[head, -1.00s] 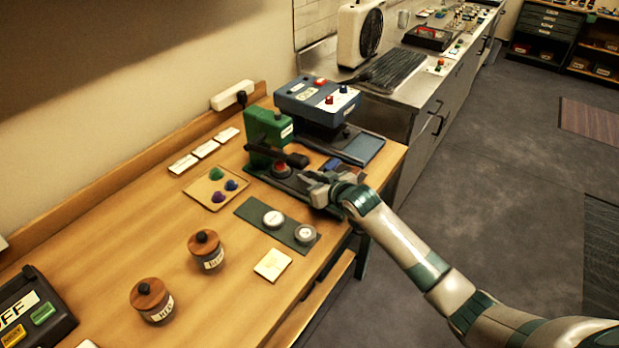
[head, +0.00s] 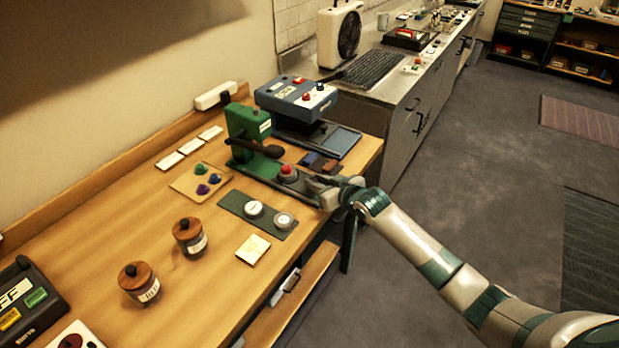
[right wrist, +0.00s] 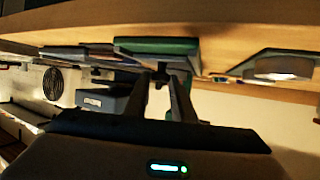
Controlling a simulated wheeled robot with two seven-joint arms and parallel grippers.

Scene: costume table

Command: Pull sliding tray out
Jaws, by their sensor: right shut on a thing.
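The green press (head: 246,132) stands near the back of the wooden table, with a dark lever arm on its front. Its dark sliding tray (head: 299,188) reaches out towards the table's front edge and carries a grey round die with a red top (head: 287,172). The die is clear of the press head. My right gripper (head: 320,187) is shut on the tray's front end, and its fingers hide the exact grip. The right wrist view shows the two fingers (right wrist: 163,76) close together under the green-edged underside. My left gripper is not in view.
A blue machine (head: 296,98) stands behind the press. A dark green mat (head: 236,198) with two round pieces lies left of the tray. Two wooden-lidded jars (head: 190,238) and a cream card (head: 253,249) are nearer. Floor beyond the front edge is free.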

